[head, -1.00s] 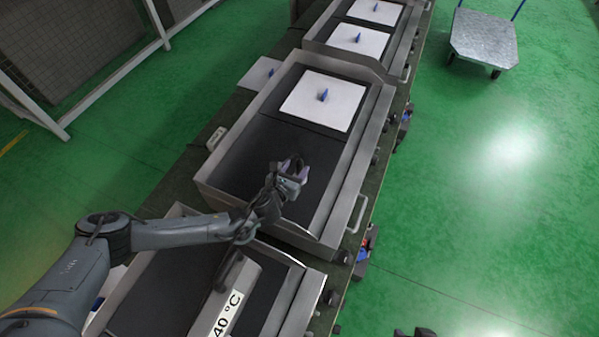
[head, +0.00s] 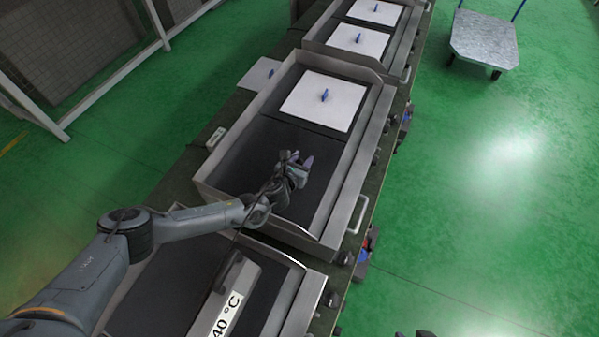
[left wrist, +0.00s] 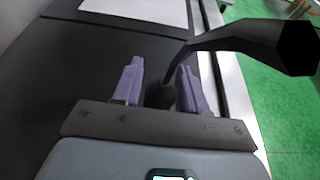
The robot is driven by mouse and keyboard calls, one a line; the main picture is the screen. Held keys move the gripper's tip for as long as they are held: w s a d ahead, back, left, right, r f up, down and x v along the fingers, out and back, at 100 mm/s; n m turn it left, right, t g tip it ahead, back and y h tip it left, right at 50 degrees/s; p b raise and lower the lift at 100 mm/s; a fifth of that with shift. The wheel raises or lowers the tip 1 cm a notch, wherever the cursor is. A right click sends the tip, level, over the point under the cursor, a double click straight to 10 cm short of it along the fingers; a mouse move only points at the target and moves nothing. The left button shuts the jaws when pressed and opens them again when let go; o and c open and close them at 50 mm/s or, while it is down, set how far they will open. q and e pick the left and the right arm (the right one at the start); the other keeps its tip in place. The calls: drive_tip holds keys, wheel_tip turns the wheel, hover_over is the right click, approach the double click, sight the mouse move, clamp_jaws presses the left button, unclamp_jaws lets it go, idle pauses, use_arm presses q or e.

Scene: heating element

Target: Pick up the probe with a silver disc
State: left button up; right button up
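I cannot make out a probe with a silver disc in either view. My left gripper (head: 296,160) is over the dark plate of the middle heating unit (head: 262,150). In the left wrist view its two purple fingers (left wrist: 158,78) stand apart, with the dark plate beyond them. A dark rounded shape (left wrist: 160,95) shows between the fingers; I cannot tell what it is. A black curved piece comes in from the right across the fingers' tips; it may be mine. At the head view's bottom edge, small dark parts may be my right gripper (head: 415,333).
A white square plate with a blue handle (head: 322,104) lies on the far half of the middle unit. A nearer unit bears a temperature label (head: 226,316). Another unit with white plates (head: 358,39) stands farther back. Metal rims (head: 350,185) edge the units.

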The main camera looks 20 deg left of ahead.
use_arm(q)
clamp_jaws()
idle(1.1)
